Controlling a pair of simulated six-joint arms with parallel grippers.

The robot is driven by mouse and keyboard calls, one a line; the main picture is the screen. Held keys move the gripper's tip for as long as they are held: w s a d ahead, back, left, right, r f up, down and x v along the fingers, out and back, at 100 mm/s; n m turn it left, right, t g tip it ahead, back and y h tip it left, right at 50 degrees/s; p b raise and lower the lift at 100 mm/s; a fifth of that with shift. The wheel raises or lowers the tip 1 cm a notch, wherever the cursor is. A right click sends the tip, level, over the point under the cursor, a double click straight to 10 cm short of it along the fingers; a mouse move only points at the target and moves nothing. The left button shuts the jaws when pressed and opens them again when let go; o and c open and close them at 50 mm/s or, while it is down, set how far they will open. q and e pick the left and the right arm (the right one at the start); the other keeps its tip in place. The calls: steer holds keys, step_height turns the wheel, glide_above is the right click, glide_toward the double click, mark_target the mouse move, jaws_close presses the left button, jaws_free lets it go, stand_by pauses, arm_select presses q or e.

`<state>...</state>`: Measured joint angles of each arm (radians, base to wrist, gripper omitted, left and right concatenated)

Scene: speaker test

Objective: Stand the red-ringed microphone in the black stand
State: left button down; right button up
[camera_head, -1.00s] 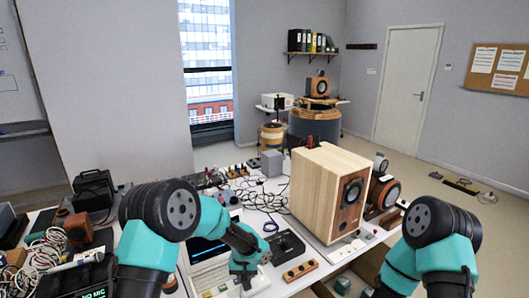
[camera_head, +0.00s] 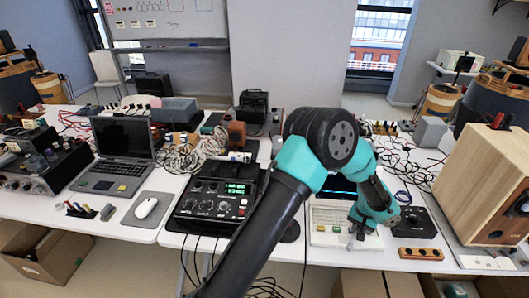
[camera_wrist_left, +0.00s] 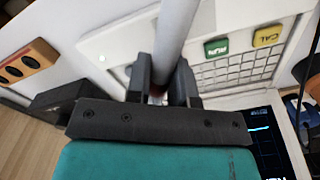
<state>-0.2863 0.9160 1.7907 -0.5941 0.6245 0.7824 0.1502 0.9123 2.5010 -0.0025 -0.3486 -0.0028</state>
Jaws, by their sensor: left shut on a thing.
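My left gripper (camera_head: 358,232) is low over the front of a white instrument in the head view. In the left wrist view its fingers (camera_wrist_left: 163,88) are shut on a smooth grey cylinder, which looks like the microphone (camera_wrist_left: 175,40). A faint reddish trace shows between the fingers; most of any ring is hidden. In the head view the microphone is too small or hidden to make out. A dark round shape (camera_head: 291,231), perhaps the black stand's base, is partly hidden behind my left arm; I cannot tell for sure. My right gripper is out of view.
The white instrument (camera_head: 325,235) has a dark screen and keys. A black box (camera_head: 418,222), a wooden block with holes (camera_head: 420,254) and a large wooden speaker (camera_head: 480,175) stand to the right. A black meter (camera_head: 205,205), mouse (camera_head: 146,208) and laptop (camera_head: 112,170) are left.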

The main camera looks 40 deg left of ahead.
arm_select(q)
steer(key=a+m, duration=0.1)
steer(key=a, duration=0.3)
steer(key=a+r+m, duration=0.1)
steer(key=a, duration=0.3)
steer(key=a+m, duration=0.1)
steer(key=a, duration=0.3)
steer(key=shift+s+a+r, duration=0.15)
steer(key=shift+a+r, duration=0.2)
steer(key=shift+a, duration=0.05)
steer(key=s+a+r+m, duration=0.1)
steer(key=s+a+m, duration=0.2)
steer(key=a, duration=0.8)
steer(key=s+a+r+m, duration=0.2)
steer(key=s+a, duration=0.5)
steer(key=a, duration=0.4)
steer(key=s+a+r+m, duration=0.2)
steer(key=s+a, duration=0.3)
steer(key=a, duration=0.7)
steer(key=shift+a+r+m, duration=0.1)
steer(key=shift+r+m, duration=0.15)
steer(key=shift+m, duration=0.65)
steer(key=w+a, duration=0.3)
steer(key=w+a+f, duration=0.1)
steer(key=w+a, duration=0.2)
steer(key=a, duration=0.1)
steer(key=w+a, duration=0.3)
steer(key=shift+w+a+f, duration=0.1)
steer(key=shift+a+f, duration=0.1)
steer(key=shift+a, duration=0.05)
